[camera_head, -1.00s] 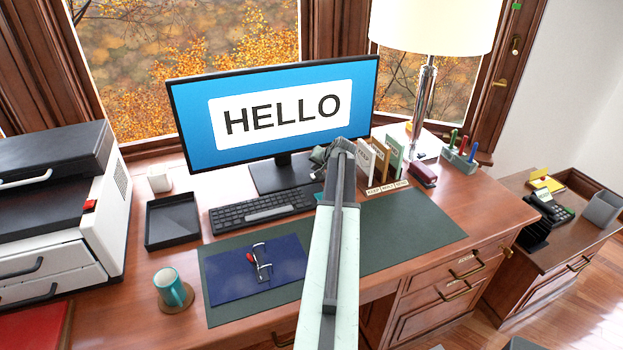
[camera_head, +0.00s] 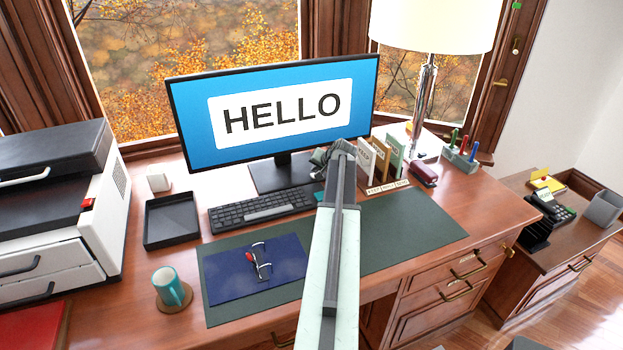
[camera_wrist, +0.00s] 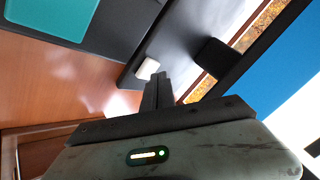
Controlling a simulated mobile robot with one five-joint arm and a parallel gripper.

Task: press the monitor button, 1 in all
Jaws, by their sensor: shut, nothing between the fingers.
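The monitor (camera_head: 275,110) stands at the back of the desk, its blue screen lit with a white HELLO panel. In the wrist view, part of its blue screen (camera_wrist: 285,75) shows at the right and its dark base (camera_wrist: 190,35) lies ahead. A small pale block (camera_wrist: 147,68), which looks like the button, sits at the edge of the base. My gripper (camera_wrist: 157,97) is shut and empty, its tips just below this block in the picture. I cannot tell whether they touch it. In the head view, my arm hides the fingertips in front of the monitor's lower right.
The keyboard (camera_head: 262,208) lies in front of the monitor base, with a teal key (camera_wrist: 55,15) near my gripper. A black tray (camera_head: 171,222) and a mug (camera_head: 168,286) are at the left.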

